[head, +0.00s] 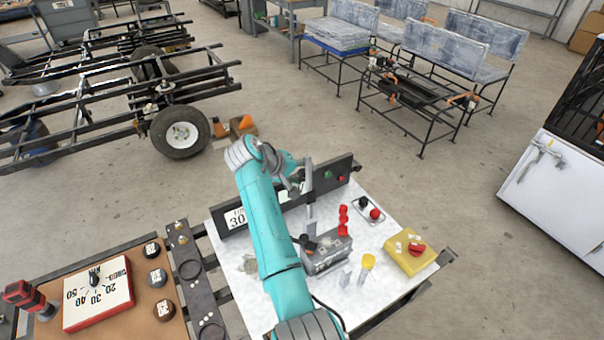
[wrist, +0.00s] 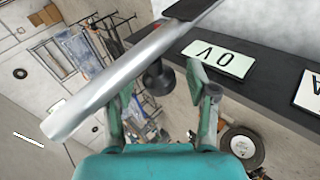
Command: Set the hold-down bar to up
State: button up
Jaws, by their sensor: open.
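A long pale metal bar, which looks like the hold-down bar (head: 309,187), rises above the grey box (head: 327,255) on the white-topped table. In the wrist view the bar (wrist: 115,82) crosses diagonally close to my fingers. A black round knob (wrist: 158,78) shows under the bar, between my fingertips. My gripper (head: 296,182) is open, beside the bar's upper part, with its fingers (wrist: 160,82) on either side of the knob. I cannot tell whether they touch it. The bar's lower end is partly hidden by the box and my arm.
A dark upright panel (head: 330,176) with number plates and buttons stands behind the bar. Red parts (head: 343,220), a yellow box with a red knob (head: 410,252) and a yellow funnel-like piece (head: 367,262) are on the table. A board with a dial (head: 97,294) is at left.

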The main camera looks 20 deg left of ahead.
jog(key=v, duration=1.1)
jog(key=shift+r, duration=0.2)
jog(key=shift+s+a, duration=0.1)
